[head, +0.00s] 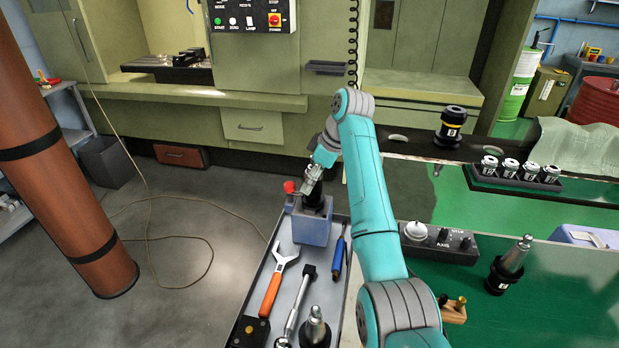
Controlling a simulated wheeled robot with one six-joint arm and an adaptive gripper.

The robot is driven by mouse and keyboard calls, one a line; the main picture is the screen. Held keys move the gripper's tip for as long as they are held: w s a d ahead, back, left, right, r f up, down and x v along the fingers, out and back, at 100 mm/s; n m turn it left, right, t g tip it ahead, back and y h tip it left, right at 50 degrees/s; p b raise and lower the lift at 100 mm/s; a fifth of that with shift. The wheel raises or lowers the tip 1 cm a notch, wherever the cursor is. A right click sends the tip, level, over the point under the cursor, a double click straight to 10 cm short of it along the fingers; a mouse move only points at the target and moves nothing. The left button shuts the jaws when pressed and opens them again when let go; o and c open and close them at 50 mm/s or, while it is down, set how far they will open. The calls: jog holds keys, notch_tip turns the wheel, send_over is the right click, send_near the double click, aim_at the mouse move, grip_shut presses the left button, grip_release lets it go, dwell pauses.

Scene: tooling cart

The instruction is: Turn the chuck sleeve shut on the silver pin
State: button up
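A dark chuck (314,207) stands upright in a blue-grey block (312,231) at the far end of the tool tray. My gripper (311,187) points down at the top of the chuck, at or just above its sleeve. The fingers are small here and partly merge with the chuck, so I cannot tell whether they touch the sleeve or how far they are closed. I cannot make out the silver pin; the gripper covers the chuck's top.
A red knob (289,187) sits beside the block. The grey tray (284,252) holds an orange-handled wrench (272,290), a blue-handled screwdriver (339,255), a ratchet (300,303) and a tapered holder (316,330). A control box (440,242) and another holder (508,266) stand right of my arm.

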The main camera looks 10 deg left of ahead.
jog(key=c, duration=1.2)
jog(key=shift+o, duration=0.2)
jog(key=shift+m, duration=0.3)
jog(key=m+t, duration=0.1)
jog(key=m, duration=0.1)
jog(key=m+h, duration=0.1)
jog(key=m, duration=0.1)
jog(key=shift+m+t, duration=0.3)
jog(key=shift+t, duration=0.1)
jog(key=shift+m+t+h, duration=0.5)
jog(key=shift+m, duration=1.3)
